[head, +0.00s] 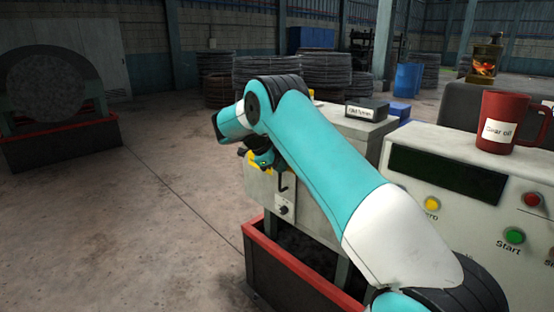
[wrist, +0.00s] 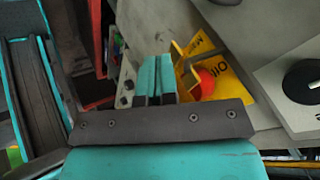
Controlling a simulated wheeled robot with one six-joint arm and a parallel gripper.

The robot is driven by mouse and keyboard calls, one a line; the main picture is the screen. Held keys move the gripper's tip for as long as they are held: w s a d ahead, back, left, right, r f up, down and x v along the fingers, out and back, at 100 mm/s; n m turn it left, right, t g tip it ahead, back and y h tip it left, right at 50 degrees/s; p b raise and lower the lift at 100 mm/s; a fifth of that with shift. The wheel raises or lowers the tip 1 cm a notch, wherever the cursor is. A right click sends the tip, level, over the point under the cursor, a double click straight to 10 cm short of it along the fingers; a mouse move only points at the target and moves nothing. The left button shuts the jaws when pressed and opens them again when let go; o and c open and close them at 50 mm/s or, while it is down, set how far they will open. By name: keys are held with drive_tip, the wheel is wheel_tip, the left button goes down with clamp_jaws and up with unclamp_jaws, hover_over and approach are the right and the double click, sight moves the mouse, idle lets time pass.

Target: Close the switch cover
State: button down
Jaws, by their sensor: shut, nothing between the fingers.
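The switch cover (wrist: 179,62) is a yellow flap standing out from a yellow plate (wrist: 232,78) with black lettering, seen in the wrist view. A round red button (wrist: 207,83) is exposed beside it, so the cover looks open. My gripper (wrist: 154,77) has its two teal fingers together and empty, just left of the cover; whether they touch it I cannot tell. In the head view my gripper (head: 262,160) is in front of the grey cabinet (head: 325,160). My arm and gripper hide most of the yellow plate there, and the cover cannot be made out.
The cabinet stands over a red-rimmed tray (head: 300,268). A control console (head: 420,190) with a red mug (head: 500,122) on top is at the right. The floor left of the cabinet is clear.

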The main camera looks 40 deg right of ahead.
drive_tip(key=a+f+p+v, duration=0.1)
drive_tip(key=a+p+v, duration=0.1)
drive_tip(key=v, duration=0.9)
drive_tip(key=s+d+r+m+g+p, duration=0.1)
drive_tip(key=s+r+p, duration=0.3)
drive_tip(key=r+p, duration=0.55)
drive_tip(key=shift+w+d+r+p+x, duration=0.1)
drive_tip(key=shift+w+d+p+x, duration=0.2)
drive_tip(key=shift+p+x, duration=1.35)
drive_tip(key=shift+w+d+r+p+x, duration=0.1)
drive_tip(key=shift+w+d+p+x, duration=0.15)
drive_tip(key=shift+x, duration=2.75)
drive_tip(key=shift+w+d+r+p+x, duration=0.25)
drive_tip(key=shift+p+x, duration=0.7)
drive_tip(key=shift+x, duration=1.4)
drive_tip(key=shift+f+m, duration=0.15)
drive_tip(key=shift+m, duration=0.15)
